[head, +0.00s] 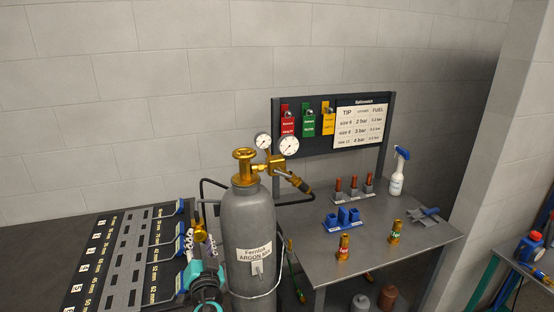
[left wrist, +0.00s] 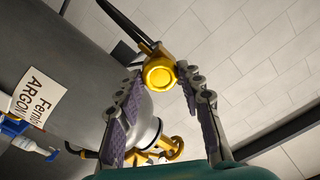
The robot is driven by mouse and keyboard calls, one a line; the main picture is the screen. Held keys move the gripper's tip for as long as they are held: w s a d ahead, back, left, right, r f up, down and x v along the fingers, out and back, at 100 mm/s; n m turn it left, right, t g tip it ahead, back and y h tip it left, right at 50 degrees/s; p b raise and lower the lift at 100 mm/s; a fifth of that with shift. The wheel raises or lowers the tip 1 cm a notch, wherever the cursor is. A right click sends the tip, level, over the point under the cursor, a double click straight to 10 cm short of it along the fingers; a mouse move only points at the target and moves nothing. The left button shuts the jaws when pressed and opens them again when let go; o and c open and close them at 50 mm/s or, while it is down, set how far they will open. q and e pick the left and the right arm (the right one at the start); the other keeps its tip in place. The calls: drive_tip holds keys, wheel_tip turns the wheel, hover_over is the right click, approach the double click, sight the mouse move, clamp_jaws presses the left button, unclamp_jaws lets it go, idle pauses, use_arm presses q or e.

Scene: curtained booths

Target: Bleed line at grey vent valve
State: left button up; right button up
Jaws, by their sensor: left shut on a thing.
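My left gripper (head: 202,246) is in the head view, just left of a grey gas cylinder (head: 250,215) labelled as argon mix. Its fingers are closed around a brass fitting (head: 198,231), which also shows between the fingertips in the left wrist view (left wrist: 160,72). A black hose (left wrist: 132,28) runs from this fitting. The cylinder carries a brass top valve (head: 245,155) and a brass regulator (head: 277,162) with two white gauges (head: 288,146). I cannot pick out a grey vent valve for sure. My right gripper is not in view.
A grey table (head: 375,250) right of the cylinder holds two brass nozzles (head: 343,247), a blue holder (head: 343,220), a rack of red-tipped pieces (head: 354,188) and a spray bottle (head: 398,172). A slotted panel (head: 130,255) with several size labels is at left. A lockout board (head: 307,123) stands behind.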

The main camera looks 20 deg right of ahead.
use_arm(q)
drive_tip(key=m, duration=0.7)
drive_tip(key=shift+m+b, duration=0.3)
drive_tip(key=shift+m, duration=0.7)
drive_tip(key=m, duration=0.4)
drive_tip(key=o, duration=1.2)
drive_tip(key=shift+c, duration=0.2)
drive_tip(key=shift+s, duration=0.1)
